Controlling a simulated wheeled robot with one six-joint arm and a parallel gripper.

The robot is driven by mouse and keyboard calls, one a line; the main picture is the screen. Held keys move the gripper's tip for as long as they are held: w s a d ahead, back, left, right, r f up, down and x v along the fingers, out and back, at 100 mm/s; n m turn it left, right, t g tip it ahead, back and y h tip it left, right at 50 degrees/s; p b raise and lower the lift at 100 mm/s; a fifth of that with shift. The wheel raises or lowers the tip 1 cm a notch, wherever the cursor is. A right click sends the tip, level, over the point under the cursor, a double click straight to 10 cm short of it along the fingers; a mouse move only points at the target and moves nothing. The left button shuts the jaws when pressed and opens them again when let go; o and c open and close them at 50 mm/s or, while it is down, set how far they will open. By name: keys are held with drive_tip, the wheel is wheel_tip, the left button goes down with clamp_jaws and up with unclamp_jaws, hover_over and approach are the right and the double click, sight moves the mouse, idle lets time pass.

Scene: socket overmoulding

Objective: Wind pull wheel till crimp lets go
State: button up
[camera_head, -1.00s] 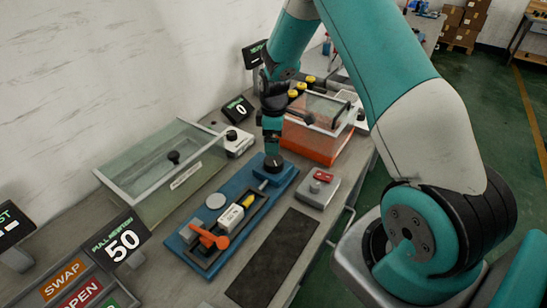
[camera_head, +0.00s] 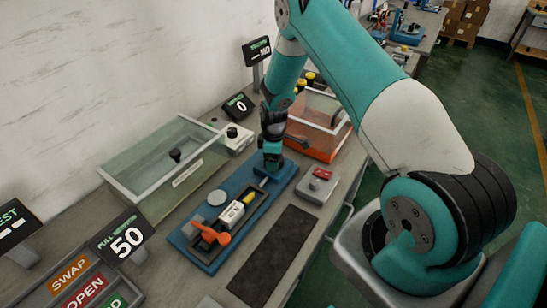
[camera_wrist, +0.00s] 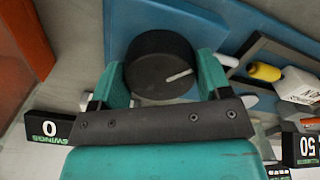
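My gripper (camera_head: 271,168) is down at the far end of the blue pull fixture (camera_head: 250,174). The wrist view shows its two teal fingers (camera_wrist: 161,72) on either side of the black pull wheel (camera_wrist: 160,62), apparently touching it. A pale pointer line (camera_wrist: 178,75) shows on the wheel's top. In the head view the wheel is hidden by the gripper. A white crimp piece with a label (camera_head: 231,215) and a yellow part (camera_head: 248,198) lie in line along the fixture. An orange lever (camera_head: 211,234) is at the near end. The pull newton display (camera_head: 126,238) reads 50.
A glass-lidded box (camera_head: 160,170) stands to the left. A small display (camera_head: 238,106) reads 0. A grey box with a red switch (camera_head: 317,184) and a dark mat (camera_head: 272,255) lie to the right. An orange bin (camera_head: 317,137) stands behind.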

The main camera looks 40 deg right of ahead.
drive_tip(key=shift+c, duration=1.3)
drive_tip(key=shift+m, duration=0.3)
drive_tip(key=shift+f+m+b, duration=0.1)
drive_tip(key=shift+m+b, duration=0.65)
drive_tip(key=shift+m, duration=0.15)
drive_tip(key=shift+m+b, duration=0.75)
drive_tip(key=shift+m, duration=0.95)
drive_tip(key=o, duration=0.9)
drive_tip(key=shift+r, duration=0.2)
